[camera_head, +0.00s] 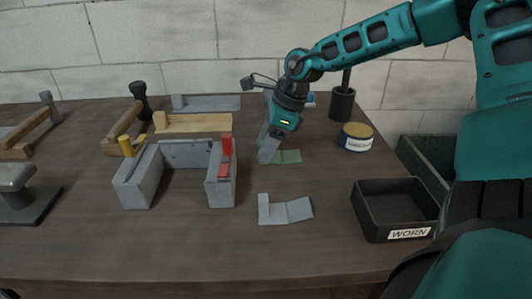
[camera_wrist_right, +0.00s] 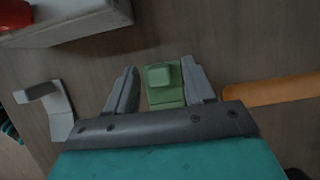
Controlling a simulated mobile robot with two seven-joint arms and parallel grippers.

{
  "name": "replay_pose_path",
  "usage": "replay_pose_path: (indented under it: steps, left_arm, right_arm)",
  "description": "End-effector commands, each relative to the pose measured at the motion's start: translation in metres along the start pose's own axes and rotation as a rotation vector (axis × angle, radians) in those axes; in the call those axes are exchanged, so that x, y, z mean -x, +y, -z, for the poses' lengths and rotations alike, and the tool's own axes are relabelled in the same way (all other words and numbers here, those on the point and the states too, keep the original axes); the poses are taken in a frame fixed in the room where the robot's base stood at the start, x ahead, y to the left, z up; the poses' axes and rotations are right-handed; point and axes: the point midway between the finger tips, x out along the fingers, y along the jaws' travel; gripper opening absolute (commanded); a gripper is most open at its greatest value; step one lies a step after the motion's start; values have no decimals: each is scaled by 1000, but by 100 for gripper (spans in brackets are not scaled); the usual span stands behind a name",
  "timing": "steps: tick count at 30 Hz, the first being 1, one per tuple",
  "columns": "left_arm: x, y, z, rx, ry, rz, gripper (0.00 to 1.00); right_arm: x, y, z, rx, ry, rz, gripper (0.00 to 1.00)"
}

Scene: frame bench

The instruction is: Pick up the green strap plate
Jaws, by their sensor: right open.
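The green strap plate (camera_head: 290,156) lies flat on the brown bench, partly hidden by my right gripper in the head view. In the right wrist view the green strap plate (camera_wrist_right: 164,92) shows a raised square block at its far end and sits between my fingers. My right gripper (camera_head: 266,152) is open and points down over the plate's left part. In the right wrist view, the fingers of my right gripper (camera_wrist_right: 161,88) stand on either side of the plate, with the right finger very close to it; contact cannot be told. My left gripper is not in view.
A grey U-shaped frame (camera_head: 137,186) with yellow and red clamps stands left of the plate. A grey strap plate (camera_head: 287,210) lies in front. A black tray (camera_head: 372,215) marked WORN and a round tin (camera_head: 356,137) stand right.

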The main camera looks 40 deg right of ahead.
Motion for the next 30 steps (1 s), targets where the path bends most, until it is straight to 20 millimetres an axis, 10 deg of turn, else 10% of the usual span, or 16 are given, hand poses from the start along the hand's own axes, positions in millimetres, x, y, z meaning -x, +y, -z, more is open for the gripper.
replay_pose_path:
  steps: [17, 30]
  left_arm:
    - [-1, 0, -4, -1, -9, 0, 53]
    - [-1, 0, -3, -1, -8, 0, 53]
  right_arm:
    - [0, 0, 0, 0, 0, 0, 0]
    - [5, 0, -2, 0, -2, 1, 0]
